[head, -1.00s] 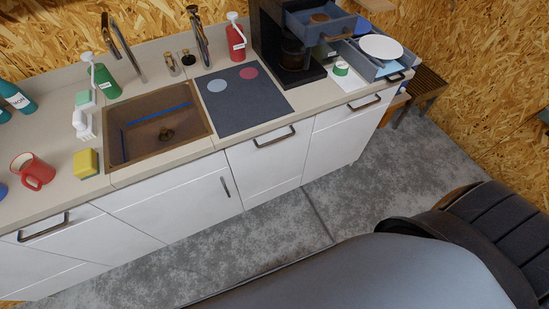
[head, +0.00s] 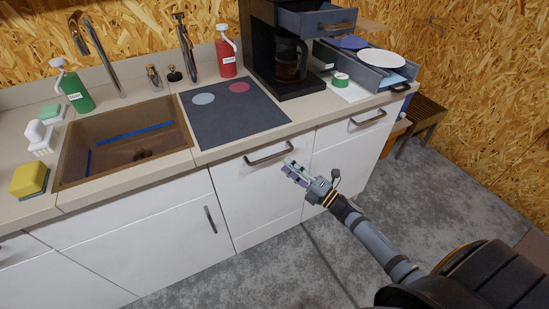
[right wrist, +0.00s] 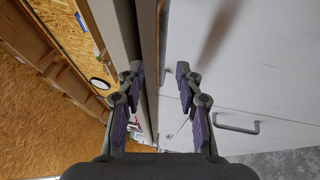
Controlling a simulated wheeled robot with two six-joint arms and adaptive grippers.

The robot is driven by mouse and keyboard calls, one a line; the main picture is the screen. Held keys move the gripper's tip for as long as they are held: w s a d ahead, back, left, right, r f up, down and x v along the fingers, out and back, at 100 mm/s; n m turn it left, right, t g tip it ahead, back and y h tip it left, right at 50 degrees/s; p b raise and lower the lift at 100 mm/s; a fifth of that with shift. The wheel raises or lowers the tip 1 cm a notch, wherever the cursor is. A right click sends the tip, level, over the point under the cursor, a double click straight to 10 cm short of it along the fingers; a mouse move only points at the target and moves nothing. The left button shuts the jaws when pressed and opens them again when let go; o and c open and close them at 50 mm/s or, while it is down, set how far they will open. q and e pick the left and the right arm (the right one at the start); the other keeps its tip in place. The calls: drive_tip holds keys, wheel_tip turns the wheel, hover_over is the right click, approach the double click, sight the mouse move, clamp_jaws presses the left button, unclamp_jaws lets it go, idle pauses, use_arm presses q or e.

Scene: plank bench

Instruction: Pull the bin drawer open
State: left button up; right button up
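A tall white drawer front (head: 262,192) with a dark horizontal bar handle (head: 268,154) is under the counter, right of the sink; I take it as the bin drawer. It looks shut. My right gripper (head: 291,168) is just in front of and below the right end of this handle. In the right wrist view the gripper (right wrist: 160,80) is open, its two purple-padded fingers apart. My left gripper is not in view.
A dark mat (head: 235,115), coffee machine (head: 275,55) and sink (head: 125,145) are on the counter above. The grey floor (head: 280,265) in front is clear.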

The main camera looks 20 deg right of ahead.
sight(274, 155)
drive_tip(key=x, duration=0.7)
drive_tip(key=shift+p, duration=0.35)
drive_tip(key=shift+f, duration=0.1)
clamp_jaws()
